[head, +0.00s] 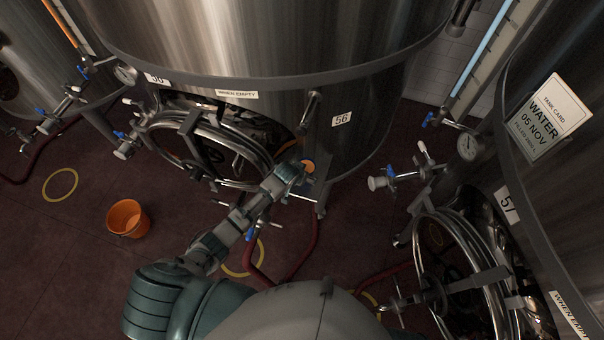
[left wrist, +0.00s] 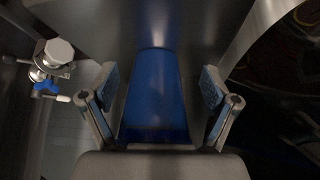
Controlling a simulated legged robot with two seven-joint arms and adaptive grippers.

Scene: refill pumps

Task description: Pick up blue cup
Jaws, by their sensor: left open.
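A blue cup (left wrist: 155,95) fills the middle of the left wrist view, wider at the near end and narrower at the far end. My left gripper (left wrist: 159,78) is open, with one finger on each side of the cup. A narrow gap shows between each finger and the cup. In the head view my left gripper (head: 292,174) reaches up to the lower front of the steel tank marked 56. I cannot make out the cup in the head view. My right gripper is not in view.
Tank 56 (head: 270,45) stands close ahead, with a round hatch and pipes at its front. Tank 57 (head: 545,215) stands at the right with a gauge and valves. An orange bucket (head: 127,219) stands on the floor at left. Red hoses (head: 311,235) lie below the arm.

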